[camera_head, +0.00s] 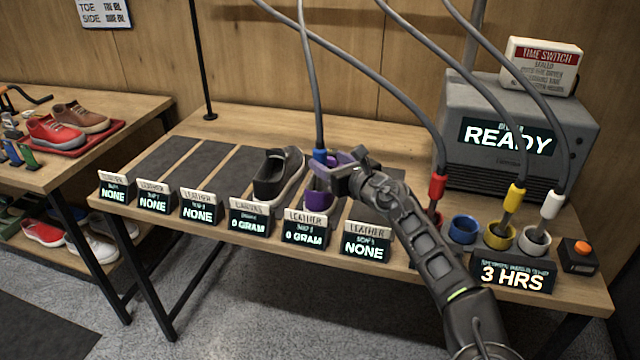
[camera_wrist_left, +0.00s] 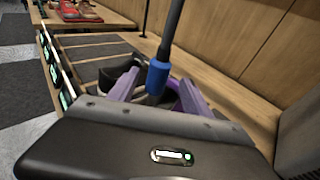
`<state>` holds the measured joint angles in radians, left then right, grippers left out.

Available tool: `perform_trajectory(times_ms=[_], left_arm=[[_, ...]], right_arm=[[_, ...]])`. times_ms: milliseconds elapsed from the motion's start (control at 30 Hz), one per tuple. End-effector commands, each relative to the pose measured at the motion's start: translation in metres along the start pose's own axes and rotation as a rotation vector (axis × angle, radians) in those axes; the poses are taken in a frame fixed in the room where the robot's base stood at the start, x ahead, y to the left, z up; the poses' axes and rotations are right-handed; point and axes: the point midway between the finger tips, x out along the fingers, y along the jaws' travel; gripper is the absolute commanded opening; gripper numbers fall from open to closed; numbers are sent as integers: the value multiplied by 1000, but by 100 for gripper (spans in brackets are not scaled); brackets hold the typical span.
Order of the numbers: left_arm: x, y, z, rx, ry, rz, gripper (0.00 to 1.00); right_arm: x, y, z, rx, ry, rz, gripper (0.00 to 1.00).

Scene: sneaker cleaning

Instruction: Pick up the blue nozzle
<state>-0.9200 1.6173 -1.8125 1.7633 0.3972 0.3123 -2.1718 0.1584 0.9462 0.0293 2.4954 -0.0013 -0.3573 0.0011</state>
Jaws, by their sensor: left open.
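The blue nozzle (camera_head: 320,155) hangs upright at the end of a grey hose above the table, just right of the dark shoe (camera_head: 276,176). In the left wrist view the blue nozzle (camera_wrist_left: 158,74) stands between the two lavender fingers of my left gripper (camera_wrist_left: 156,88). In the head view my left gripper (camera_head: 328,168) reaches the nozzle from the right. Its fingers are open on either side of the nozzle; whether they touch it I cannot tell. A purple shoe (camera_head: 318,200) lies beneath, partly hidden by my gripper. My right gripper is out of view.
A blue ring holder (camera_head: 463,229) stands empty on the right. Red (camera_head: 437,188), yellow (camera_head: 514,198) and white (camera_head: 552,205) nozzles stand in holders beside it, before the grey READY machine (camera_head: 490,135). Label stands line the table's front edge. Hoses hang from above.

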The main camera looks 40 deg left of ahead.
Motion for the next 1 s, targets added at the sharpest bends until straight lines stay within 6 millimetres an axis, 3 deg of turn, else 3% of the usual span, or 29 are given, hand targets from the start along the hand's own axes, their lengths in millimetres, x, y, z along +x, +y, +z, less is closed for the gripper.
perform_trajectory(times_ms=[167,433,767,1000], left_arm=[[1,0,0,0,0,1,58],[25,1,0,-1,1,2,58],[28,1,0,0,0,1,58],[56,3,1,2,0,4,58]], right_arm=[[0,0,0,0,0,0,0],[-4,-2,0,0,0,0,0],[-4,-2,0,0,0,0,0],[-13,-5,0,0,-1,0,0]])
